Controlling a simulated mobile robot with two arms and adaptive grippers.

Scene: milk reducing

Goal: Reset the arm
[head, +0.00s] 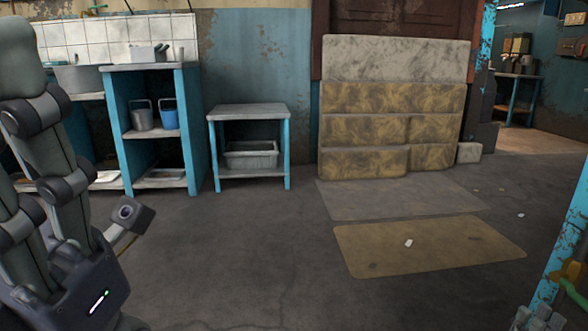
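My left arm (50,150) stands at the left edge of the head view, bent and raised in front of the shelves. Its gripper fingers do not show. My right gripper (540,319) shows only as a small grey part at the bottom right corner, cut off by the frame. Whether its fingers are apart or closed cannot be made out, and no held object can be seen there.
A shelf unit (108,130) with buckets and a small table (247,111) stand along the back wall. Stacked mattresses (393,100) lean there. Flat mats (430,246) lie on the floor. A blue post (571,225) rises at the right edge. The middle floor is open.

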